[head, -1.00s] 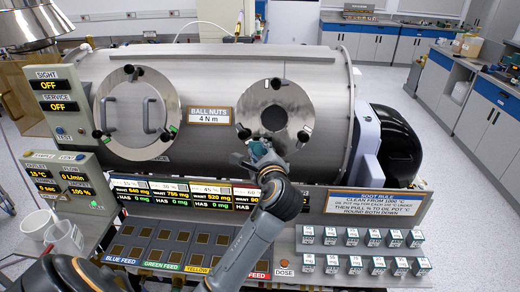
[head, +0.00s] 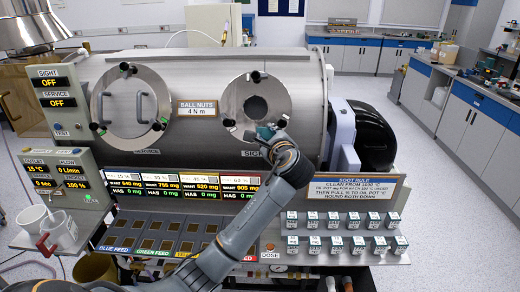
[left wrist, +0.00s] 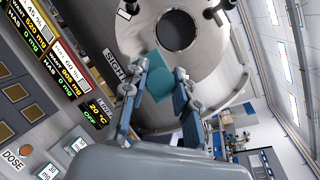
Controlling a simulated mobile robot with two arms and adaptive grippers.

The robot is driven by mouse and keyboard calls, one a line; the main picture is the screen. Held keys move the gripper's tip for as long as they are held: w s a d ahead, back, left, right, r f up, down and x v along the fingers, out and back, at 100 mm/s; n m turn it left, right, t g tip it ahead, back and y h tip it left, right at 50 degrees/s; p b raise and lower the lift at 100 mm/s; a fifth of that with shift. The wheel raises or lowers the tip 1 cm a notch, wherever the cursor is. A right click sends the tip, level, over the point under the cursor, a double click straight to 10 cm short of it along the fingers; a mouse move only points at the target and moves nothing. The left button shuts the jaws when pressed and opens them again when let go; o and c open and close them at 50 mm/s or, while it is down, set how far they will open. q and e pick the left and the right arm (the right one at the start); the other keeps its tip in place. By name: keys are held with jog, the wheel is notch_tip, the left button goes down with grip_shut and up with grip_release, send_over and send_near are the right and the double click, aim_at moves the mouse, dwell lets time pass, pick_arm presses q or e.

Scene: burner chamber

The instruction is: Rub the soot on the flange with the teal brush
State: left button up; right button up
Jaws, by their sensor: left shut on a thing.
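The flange (head: 236,93) is a round steel plate on the right part of the big drum's front, with a dark round opening in its middle. Grey shading surrounds the opening in the head view; I cannot tell how much of it is soot. My left gripper (head: 268,132) is just below and right of the opening. In the left wrist view my left gripper (left wrist: 163,85) is shut on the teal brush (left wrist: 162,70), which overlaps the lower part of the flange (left wrist: 135,32). I cannot tell whether the brush touches it. My right gripper is not in view.
A second round plate (head: 137,105) with handles is on the left. Knobs ring the flange. Below are lit displays (head: 190,183), feed trays (head: 150,238) and several small labelled boxes (head: 345,243). A soot rule sign (head: 352,190) stands at right.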

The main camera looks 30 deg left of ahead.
pick_arm(q)
jog(key=shift+w+a+f+b, duration=0.45)
jog(key=shift+w+a+f, duration=0.05)
jog(key=shift+w+a, duration=0.05)
jog(key=w+a+f+b, duration=0.2)
jog(key=w+b, duration=0.1)
jog(key=shift+w+a+f, duration=0.1)
jog(key=shift+a+f, duration=0.05)
jog(key=shift+a, duration=0.05)
jog(key=shift+a+f, duration=0.2)
jog(key=shift+a, duration=1.6)
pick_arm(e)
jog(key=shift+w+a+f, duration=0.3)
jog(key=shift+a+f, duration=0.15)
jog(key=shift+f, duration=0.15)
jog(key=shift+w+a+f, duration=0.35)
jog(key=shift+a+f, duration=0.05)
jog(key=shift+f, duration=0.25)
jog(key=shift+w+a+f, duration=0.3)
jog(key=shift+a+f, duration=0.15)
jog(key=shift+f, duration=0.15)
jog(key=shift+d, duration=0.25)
pick_arm(q)
jog(key=shift+w+a+f, duration=0.1)
jog(key=shift+w, duration=0.05)
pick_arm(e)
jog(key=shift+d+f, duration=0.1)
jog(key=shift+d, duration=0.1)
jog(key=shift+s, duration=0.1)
